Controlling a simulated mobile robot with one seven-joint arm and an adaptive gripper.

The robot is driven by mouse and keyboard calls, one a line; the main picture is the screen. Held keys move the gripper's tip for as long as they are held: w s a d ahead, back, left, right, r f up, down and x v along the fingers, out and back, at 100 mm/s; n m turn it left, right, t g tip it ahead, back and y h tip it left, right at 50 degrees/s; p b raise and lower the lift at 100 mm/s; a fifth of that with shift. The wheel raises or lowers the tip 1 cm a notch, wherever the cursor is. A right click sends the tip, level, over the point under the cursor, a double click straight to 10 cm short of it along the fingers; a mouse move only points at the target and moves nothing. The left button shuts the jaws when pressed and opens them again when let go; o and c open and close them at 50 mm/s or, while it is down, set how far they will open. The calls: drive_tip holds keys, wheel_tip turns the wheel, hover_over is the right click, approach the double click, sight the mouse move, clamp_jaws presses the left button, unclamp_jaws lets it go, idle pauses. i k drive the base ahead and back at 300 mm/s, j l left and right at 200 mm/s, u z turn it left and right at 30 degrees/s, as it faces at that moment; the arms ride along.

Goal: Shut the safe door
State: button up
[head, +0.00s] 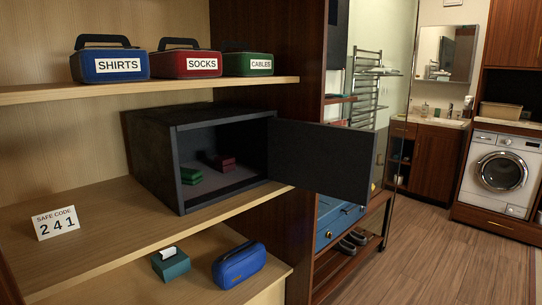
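The dark grey safe (150,160) stands on the middle wooden shelf. Its door (322,158) is wide open, hinged at the right side of the opening and swung out to the right past the shelf's end. Inside the safe lie a green item (192,175) and a dark red item (221,162). My gripper is not in view.
A safe code card (55,222) reading 241 stands left on the same shelf. Labelled cases, SHIRTS (112,66), SOCKS (188,64) and CABLES (248,64), sit above. A tissue box (171,264) and blue pouch (239,265) lie below. Floor at right is clear.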

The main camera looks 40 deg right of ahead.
sight(333, 161)
drive_tip(key=i+l+u, duration=0.1)
drive_tip(key=l+u, duration=0.2)
drive_tip(key=l, duration=0.25)
drive_tip(key=l+u, duration=0.25)
drive_tip(key=l, duration=0.35)
drive_tip(key=l+u, duration=0.25)
drive_tip(key=l, duration=0.95)
drive_tip(key=k+l, duration=0.1)
drive_tip(key=l, duration=1.95)
drive_tip(key=i+l+u, duration=0.05)
